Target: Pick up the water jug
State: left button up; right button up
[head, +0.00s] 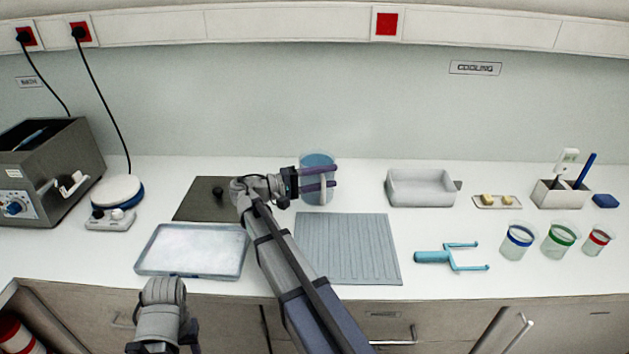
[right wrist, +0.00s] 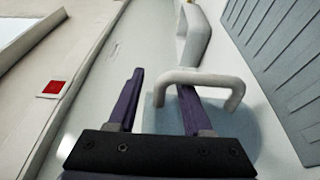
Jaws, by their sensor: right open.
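The water jug (head: 317,160) is a clear, bluish vessel with a pale handle, standing upright at the back of the counter. My right gripper (head: 333,178) is at its front, fingers open and pointing right, one above the other in the head view. In the right wrist view the jug's pale handle (right wrist: 208,77) crosses over the tip of one purple finger. The other finger of the right gripper (right wrist: 159,84) is apart from the handle. I cannot tell whether the handle is touched. My left gripper (head: 163,346) is at the bottom edge, its fingers not clearly shown.
A ridged grey mat (head: 350,250) lies in front of the jug. A dark plate (head: 190,208) and a shallow tray (head: 180,272) are to the left.

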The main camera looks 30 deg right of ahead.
jog(key=shift+c, duration=0.3)
grip_shut()
dwell(1.1)
